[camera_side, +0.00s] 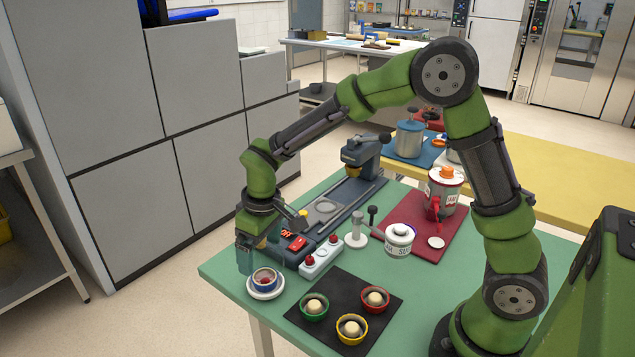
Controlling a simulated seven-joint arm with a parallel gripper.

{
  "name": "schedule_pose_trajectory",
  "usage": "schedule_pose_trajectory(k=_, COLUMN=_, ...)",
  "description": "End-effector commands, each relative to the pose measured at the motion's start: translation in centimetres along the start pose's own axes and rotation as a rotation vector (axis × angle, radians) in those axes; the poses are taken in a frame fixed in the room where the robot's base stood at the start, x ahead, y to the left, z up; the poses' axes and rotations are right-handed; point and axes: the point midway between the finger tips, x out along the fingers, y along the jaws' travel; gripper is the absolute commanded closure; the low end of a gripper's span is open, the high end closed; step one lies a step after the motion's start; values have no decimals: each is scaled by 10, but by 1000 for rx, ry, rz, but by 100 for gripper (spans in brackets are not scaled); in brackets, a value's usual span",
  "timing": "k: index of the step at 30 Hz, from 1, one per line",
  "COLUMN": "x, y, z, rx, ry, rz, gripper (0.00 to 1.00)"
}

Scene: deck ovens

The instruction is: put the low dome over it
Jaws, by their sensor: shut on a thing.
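My gripper (258,262) points down at the table's left end, just above and behind a small blue-rimmed bowl (265,279). The bowl stands on a white saucer (265,293) and has something red in it. My gripper is shut on a pale, see-through thing, which looks like a clear dome. Its outline is too faint to tell how low it is or whether it touches the bowl. On a black mat (330,290), a green bowl (314,314), a yellow bowl (351,339) and a red bowl (375,309) each hold a cream-coloured ball.
A dark machine (297,243) with a red display and a white box (321,258) with red knobs stand close right of my gripper. Bare green table surrounds the saucer.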

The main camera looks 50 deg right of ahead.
Motion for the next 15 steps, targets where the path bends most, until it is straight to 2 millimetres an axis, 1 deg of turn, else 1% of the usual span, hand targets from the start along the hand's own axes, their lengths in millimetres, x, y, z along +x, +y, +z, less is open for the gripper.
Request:
schedule_pose_trajectory(k=9, x=32, y=0, z=4, rx=-1, ry=-2, rz=0, gripper=29)
schedule_pose_trajectory(k=15, x=45, y=0, z=5, rx=1, ry=-1, rz=0, gripper=29)
